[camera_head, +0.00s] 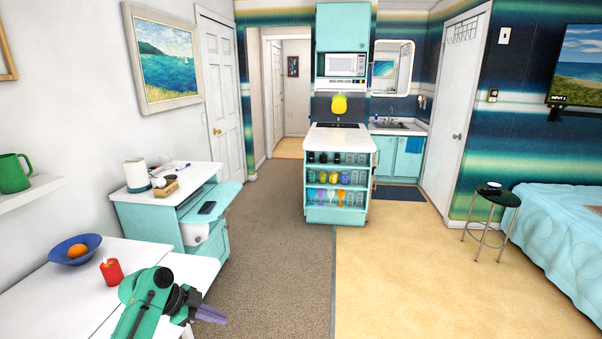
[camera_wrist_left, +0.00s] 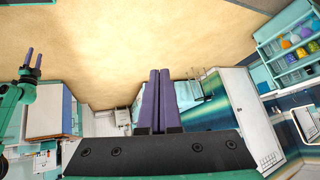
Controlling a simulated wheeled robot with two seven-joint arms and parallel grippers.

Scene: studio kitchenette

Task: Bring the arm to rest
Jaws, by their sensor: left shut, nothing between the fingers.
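My left arm comes in at the bottom left of the head view, and its gripper (camera_head: 212,315) points right, past the edge of the white table (camera_head: 62,290). In the left wrist view the two purple fingers of the left gripper (camera_wrist_left: 160,75) lie together, shut and empty. Another green arm with purple fingers, my right gripper (camera_wrist_left: 34,54), shows at the left edge of the left wrist view. A gap shows between its fingers, and it seems to hold nothing. It is not in the head view.
A red candle (camera_head: 111,271) and a blue bowl (camera_head: 75,249) with an orange (camera_head: 77,251) stand on the white table near my left arm. A teal cabinet (camera_head: 150,222) stands behind. The carpet (camera_head: 275,240) and tan floor (camera_head: 400,275) are clear.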

